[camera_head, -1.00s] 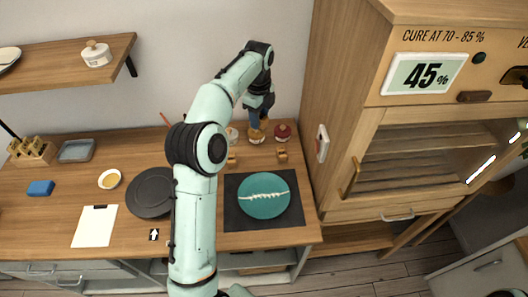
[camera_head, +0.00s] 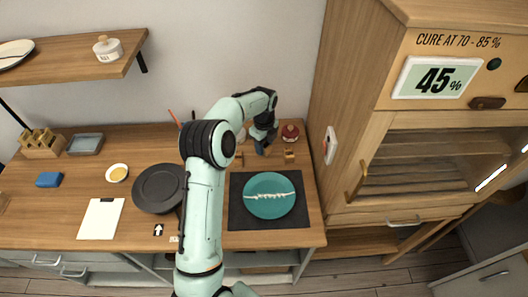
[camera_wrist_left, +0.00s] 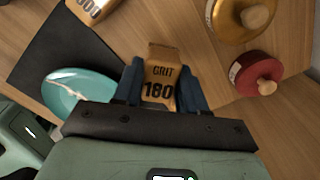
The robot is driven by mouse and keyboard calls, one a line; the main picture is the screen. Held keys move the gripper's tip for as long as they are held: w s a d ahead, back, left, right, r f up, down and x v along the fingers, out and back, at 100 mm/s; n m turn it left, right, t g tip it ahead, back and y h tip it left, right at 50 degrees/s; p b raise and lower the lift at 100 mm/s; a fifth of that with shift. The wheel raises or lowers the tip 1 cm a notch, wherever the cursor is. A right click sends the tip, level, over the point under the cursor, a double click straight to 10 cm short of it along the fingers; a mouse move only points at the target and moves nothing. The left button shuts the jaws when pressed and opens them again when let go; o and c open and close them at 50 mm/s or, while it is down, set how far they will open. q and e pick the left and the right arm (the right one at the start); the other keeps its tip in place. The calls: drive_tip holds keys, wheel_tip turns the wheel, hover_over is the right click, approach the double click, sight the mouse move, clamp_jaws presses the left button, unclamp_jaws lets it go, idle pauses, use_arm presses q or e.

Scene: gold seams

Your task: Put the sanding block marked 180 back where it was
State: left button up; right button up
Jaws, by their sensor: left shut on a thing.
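The sanding block marked GRIT 180 (camera_wrist_left: 158,78) is tan and sits between the blue fingers of my left gripper in the left wrist view. In the head view my left gripper (camera_head: 262,149) points down at the back of the table, between two other small tan blocks, one on its left (camera_head: 239,158) and one on its right (camera_head: 289,156). The held block is mostly hidden there. I cannot tell whether it touches the tabletop. The left neighbour, with a number ending in 000 (camera_wrist_left: 91,7), shows in the left wrist view. My right gripper is not in view.
A teal plate (camera_head: 269,206) with a pale seam lies on a dark mat (camera_head: 240,218) in front. A red-lidded jar (camera_head: 290,132) stands behind, with a gold-lidded jar (camera_wrist_left: 238,18) beside it. A wooden cabinet (camera_head: 345,100) rises at the right.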

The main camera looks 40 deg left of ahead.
use_arm(q)
drive_tip(key=shift+f, duration=2.05)
drive_tip(key=shift+f, duration=0.1)
drive_tip(key=o, duration=0.9)
drive_tip(key=shift+o, duration=0.2)
wheel_tip(320, 180, up, 12)
drive_tip(key=shift+r, duration=0.15)
drive_tip(key=shift+s, duration=0.1)
